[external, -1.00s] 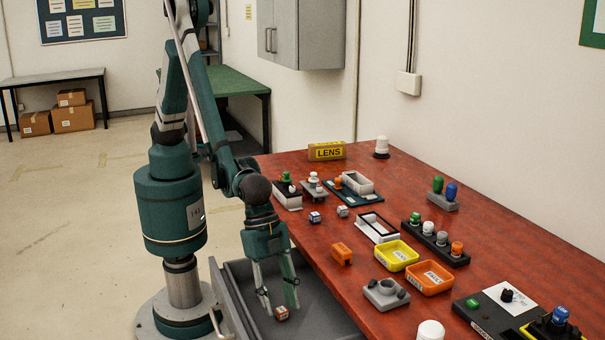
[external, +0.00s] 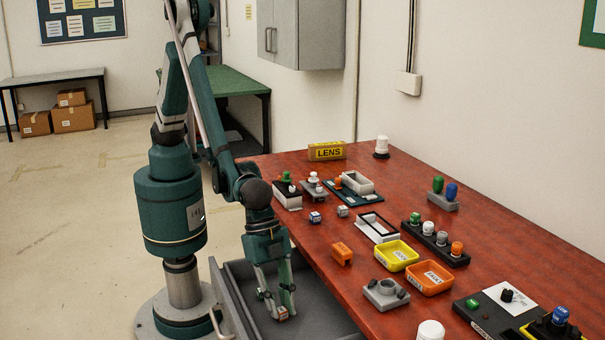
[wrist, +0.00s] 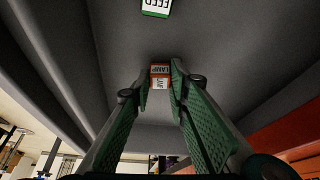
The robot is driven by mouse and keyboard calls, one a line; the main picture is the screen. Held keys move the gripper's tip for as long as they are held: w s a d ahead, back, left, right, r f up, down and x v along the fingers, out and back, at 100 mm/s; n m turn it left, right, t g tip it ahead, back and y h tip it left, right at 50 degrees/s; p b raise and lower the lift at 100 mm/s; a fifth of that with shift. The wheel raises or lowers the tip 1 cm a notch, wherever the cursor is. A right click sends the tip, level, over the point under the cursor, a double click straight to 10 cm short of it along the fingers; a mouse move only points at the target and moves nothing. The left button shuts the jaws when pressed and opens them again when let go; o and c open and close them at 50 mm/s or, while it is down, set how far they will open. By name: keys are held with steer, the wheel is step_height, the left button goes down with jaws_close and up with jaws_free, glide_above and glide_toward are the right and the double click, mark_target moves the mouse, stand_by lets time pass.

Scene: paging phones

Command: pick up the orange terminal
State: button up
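The orange terminal (wrist: 160,83), a small orange block with white faces marked LAMP, is low in the open grey drawer. It also shows at my fingertips in the external view (external: 282,314). My gripper (external: 280,306) points down into the drawer, with its fingers on either side of the block. In the wrist view, the fingertips (wrist: 160,79) close in against both sides of it, and it looks gripped. The fingers partly hide the block in the external view. I cannot tell whether it is clear of the drawer floor.
A green block marked FEED (wrist: 156,8) lies farther off in the drawer (external: 325,310). The red-brown table (external: 330,225) beside the drawer carries an orange block (external: 341,254), a yellow tray (external: 396,256), an orange tray (external: 429,278) and several small fixtures.

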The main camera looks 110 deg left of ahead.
mark_target(280, 309)
steer(key=shift+c, duration=0.2)
step_height(280, 309, up, 10)
steer(key=p, duration=0.2)
stand_by(0.6)
